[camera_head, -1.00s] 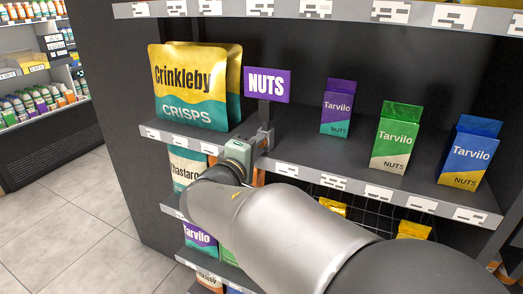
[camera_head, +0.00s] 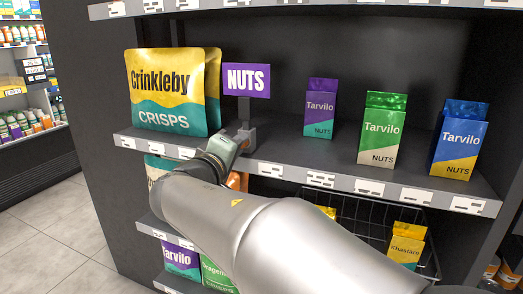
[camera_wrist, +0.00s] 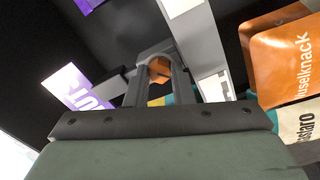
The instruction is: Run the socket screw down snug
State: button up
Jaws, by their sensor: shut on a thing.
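The purple NUTS sign (camera_head: 246,79) stands on a grey clamp (camera_head: 246,136) at the shelf's front edge. The sign also shows at the left of the wrist view (camera_wrist: 74,90). My gripper (camera_head: 238,142) is at the clamp, its greenish hand tilted. In the wrist view its two dark fingers (camera_wrist: 160,72) are shut around a small orange piece (camera_wrist: 158,68) at the clamp. This piece seems to be at the socket screw. The screw's thread and how far it is seated are hidden.
Crinkleby crisps bags (camera_head: 168,92) stand close left of the sign. Purple (camera_head: 320,107), green (camera_head: 382,128) and blue (camera_head: 459,139) Tarvilo nuts boxes stand to the right. An orange pack (camera_wrist: 285,55) hangs or stands below the shelf. A wire basket (camera_head: 370,235) is lower right.

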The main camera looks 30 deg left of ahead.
jog(key=m+b, duration=0.2)
jog(key=b, duration=0.2)
jog(key=f+m+b, duration=0.1)
jog(key=m+b, duration=0.1)
jog(key=b, duration=0.2)
jog(key=shift+b, duration=0.35)
jog(key=o, duration=0.5)
jog(key=shift+r+m, duration=0.4)
jog(key=shift+c, duration=0.2)
jog(key=shift+o, duration=0.3)
jog(key=shift+r, duration=0.15)
